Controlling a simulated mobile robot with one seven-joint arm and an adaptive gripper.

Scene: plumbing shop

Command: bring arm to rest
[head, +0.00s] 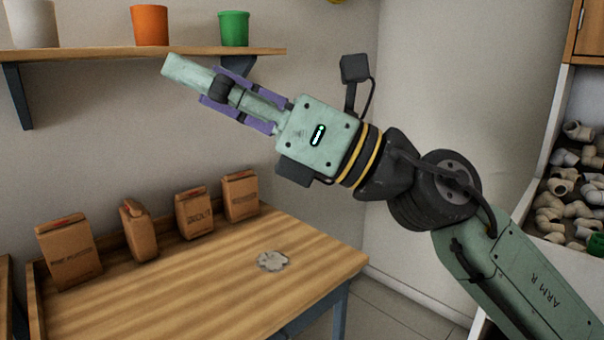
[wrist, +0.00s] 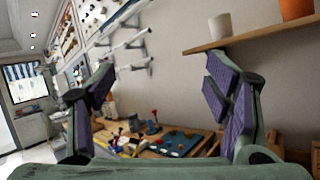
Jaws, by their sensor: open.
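My gripper (head: 200,80) is raised in front of the back wall in the head view, above the wooden table and close to the shelf in the picture. It points up and to the left. In the wrist view my gripper (wrist: 160,90) shows its two purple-padded fingers spread wide apart, with nothing between them. My arm reaches in from the lower right of the head view. Whether the fingers touch the shelf cannot be told from the head view; the wrist view shows the shelf beyond the right finger.
A wooden shelf (head: 100,54) holds a white pot (head: 32,24), an orange pot (head: 150,25) and a green pot (head: 233,28). Several brown bags (head: 193,212) stand along the back of the table (head: 190,285). A grey-white lump (head: 271,261) lies on it. White fittings (head: 560,205) fill a bin at right.

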